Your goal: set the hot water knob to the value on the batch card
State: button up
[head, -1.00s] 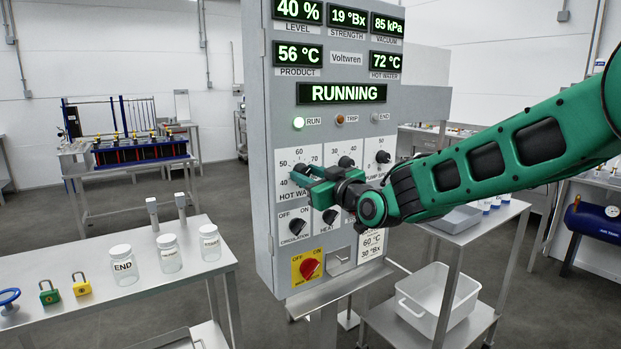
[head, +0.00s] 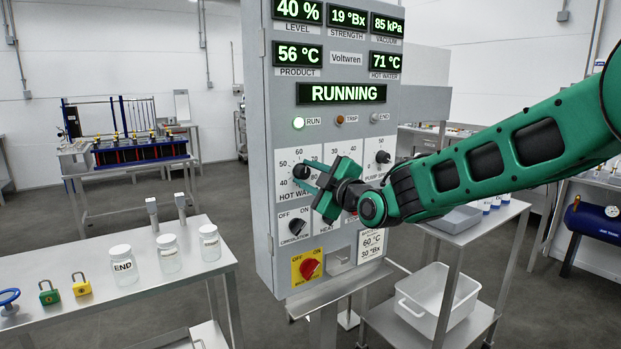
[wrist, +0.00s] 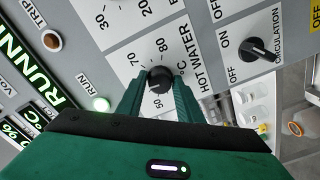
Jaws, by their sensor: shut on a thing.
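The hot water knob (wrist: 159,80) is a black round knob on a white dial plate marked in tens. In the wrist view my gripper (wrist: 158,88) has a green finger on each side of it, shut on it. In the head view my gripper (head: 304,176) reaches the dial from the right, and its fingers partly cover the knob. I cannot read the pointer's exact setting. The batch card (head: 371,245), low on the panel's right side, reads 60 °C and 30 °Bx. The hot water display (head: 386,60) reads 71 °C.
The grey control panel (head: 258,150) carries other knobs close by, including the circulation knob (head: 298,228) and a red main switch (head: 310,268). A green run lamp (head: 298,123) is lit. A table with jars (head: 123,265) stands left; a white bin (head: 437,298) sits right.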

jog(key=shift+w+d+n, duration=0.25)
jog(key=shift+d+n, duration=0.05)
jog(key=shift+n, duration=0.1)
jog(key=o, duration=1)
jog(key=shift+a, duration=0.15)
jog(key=shift+s, duration=0.15)
jog(key=v, duration=1)
jog(key=shift+s+d+f, duration=0.1)
jog(key=shift+s+d, duration=0.1)
jog(key=shift+d, duration=0.05)
